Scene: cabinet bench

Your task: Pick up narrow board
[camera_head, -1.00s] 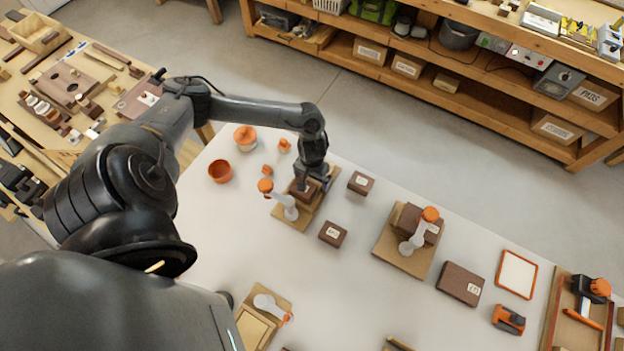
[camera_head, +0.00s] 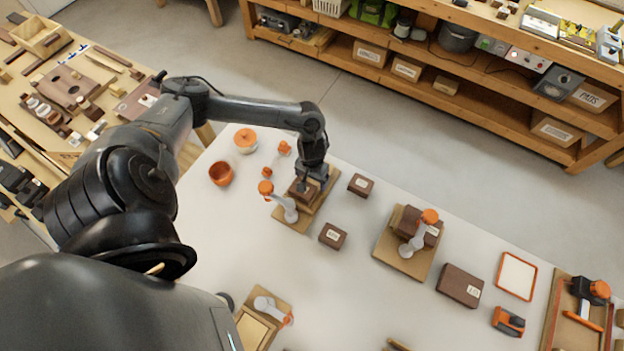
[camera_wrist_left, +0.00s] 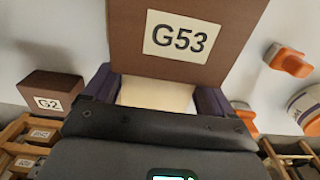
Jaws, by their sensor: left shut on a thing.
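My left gripper (camera_head: 308,183) is at the far end of a tan board, close to a brown block (camera_head: 300,194) and a white clamp with an orange knob (camera_head: 288,206). In the left wrist view my left gripper (camera_wrist_left: 155,95) has its two dark fingers on either side of a pale wooden piece, which appears to be the narrow board (camera_wrist_left: 155,93); it is shut on it. The brown block labelled G53 (camera_wrist_left: 185,38) stands just beyond the fingers. In the head view the gripper partly hides the held piece. My right gripper is not in view.
Small brown blocks (camera_head: 360,185) and (camera_head: 333,236) lie to the right. Another clamped block sits on a tan board (camera_head: 393,260).

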